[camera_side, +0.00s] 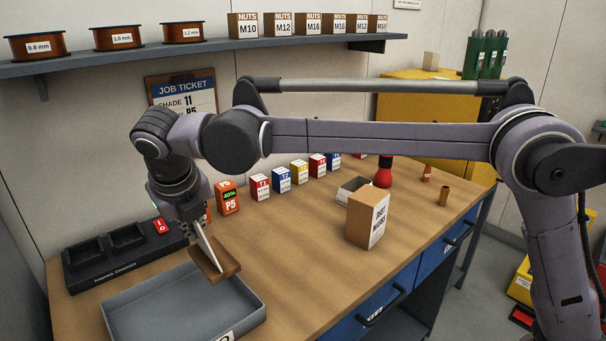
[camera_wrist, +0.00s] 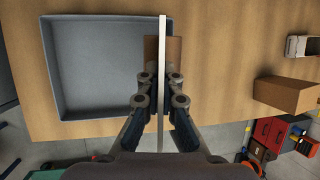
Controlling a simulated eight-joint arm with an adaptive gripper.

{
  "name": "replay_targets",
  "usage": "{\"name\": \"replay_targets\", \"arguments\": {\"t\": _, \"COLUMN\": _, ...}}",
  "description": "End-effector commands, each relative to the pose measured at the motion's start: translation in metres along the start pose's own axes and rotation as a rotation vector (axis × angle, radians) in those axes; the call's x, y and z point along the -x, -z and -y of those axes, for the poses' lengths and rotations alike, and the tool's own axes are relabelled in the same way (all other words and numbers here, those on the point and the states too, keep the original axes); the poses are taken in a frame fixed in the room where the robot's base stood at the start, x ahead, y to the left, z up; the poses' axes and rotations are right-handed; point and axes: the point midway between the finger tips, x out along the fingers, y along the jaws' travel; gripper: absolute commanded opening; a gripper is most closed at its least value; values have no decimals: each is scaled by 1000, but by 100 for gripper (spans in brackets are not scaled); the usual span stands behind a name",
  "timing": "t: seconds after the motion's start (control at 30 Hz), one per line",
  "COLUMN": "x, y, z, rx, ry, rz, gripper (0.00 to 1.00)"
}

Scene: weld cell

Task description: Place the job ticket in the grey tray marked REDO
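My gripper (camera_side: 197,232) is shut on a thin white card (camera_side: 206,249) with a brown wooden foot (camera_side: 222,267). The card is tilted in the side view and edge-on in the wrist view (camera_wrist: 162,100); I cannot read any print on it. A larger sheet headed JOB TICKET (camera_side: 186,97) is on the wall. The grey tray (camera_side: 165,305) lies below my gripper, and it also shows in the wrist view (camera_wrist: 95,65). The foot overlaps the tray's right wall in the wrist view. Its height above the tray is unclear. The tray's label is mostly cut off.
An orange P5 box (camera_side: 228,198) and several small boxes line the back. A cardboard box (camera_side: 367,219) stands to the right. The bench between is clear.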

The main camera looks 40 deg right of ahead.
Motion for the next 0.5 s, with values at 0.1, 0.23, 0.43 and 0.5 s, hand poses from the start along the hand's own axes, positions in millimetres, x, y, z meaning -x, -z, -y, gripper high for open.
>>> {"name": "replay_targets", "arguments": {"t": 0.1, "x": -8, "y": 6, "z": -28, "rx": 2, "ry": -1, "rz": 1, "gripper": 0}}
{"name": "replay_targets", "arguments": {"t": 0.23, "x": -16, "y": 12, "z": -56, "rx": 1, "ry": 0, "rz": 0, "gripper": 0}}
{"name": "replay_targets", "arguments": {"t": 0.43, "x": -24, "y": 17, "z": -85, "rx": -2, "ry": 1, "rz": 0, "gripper": 0}}
{"name": "replay_targets", "arguments": {"t": 0.5, "x": -25, "y": 18, "z": -89, "rx": -3, "ry": 1, "rz": 0, "gripper": 0}}
